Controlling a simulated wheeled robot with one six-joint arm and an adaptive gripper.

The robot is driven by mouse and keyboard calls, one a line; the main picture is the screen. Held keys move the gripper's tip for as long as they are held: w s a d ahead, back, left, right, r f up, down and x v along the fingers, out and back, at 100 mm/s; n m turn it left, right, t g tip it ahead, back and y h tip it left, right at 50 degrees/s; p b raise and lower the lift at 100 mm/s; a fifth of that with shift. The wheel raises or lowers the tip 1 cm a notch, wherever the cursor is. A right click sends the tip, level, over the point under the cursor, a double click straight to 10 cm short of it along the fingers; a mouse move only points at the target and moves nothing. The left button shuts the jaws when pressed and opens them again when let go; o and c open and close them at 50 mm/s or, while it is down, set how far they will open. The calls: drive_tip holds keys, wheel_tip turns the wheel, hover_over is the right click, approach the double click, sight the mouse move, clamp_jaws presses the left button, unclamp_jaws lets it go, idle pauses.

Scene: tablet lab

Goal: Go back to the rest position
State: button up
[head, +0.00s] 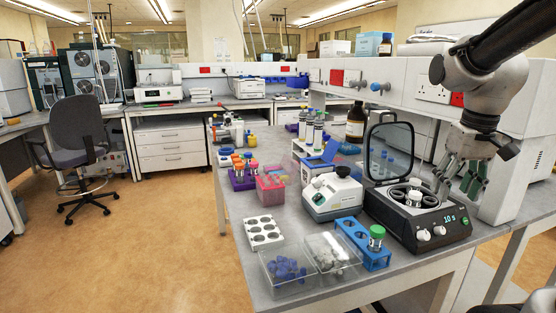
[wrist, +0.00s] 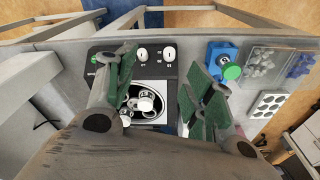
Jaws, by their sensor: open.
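My gripper (head: 460,190) hangs fingers down at the right, over or just behind the black centrifuge (head: 436,240). Its fingers are apart with nothing between them. In the wrist view, my gripper (wrist: 165,85) spreads its green-padded fingers on both sides of the centrifuge bowl (wrist: 163,113). The centrifuge lid (head: 390,150) stands open, and its display reads 10 s. A white-topped tube (head: 414,198) sits in the rotor and also shows in the wrist view (wrist: 145,102). The exact height of my fingertips above the centrifuge is hard to tell.
A blue rack (head: 350,229) with a green-capped tube (head: 377,232) stands beside the centrifuge. A white mixer (head: 332,197), clear bins (head: 288,270) and a white well block (head: 264,232) stand to the left. A wall unit with sockets (head: 432,88) rises behind. Floor (head: 150,240) is open at left.

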drive_tip(key=s+a+t, duration=0.2)
drive_tip(key=s+t, duration=0.1)
drive_tip(key=s, duration=0.9)
drive_tip(key=shift+r, duration=0.3)
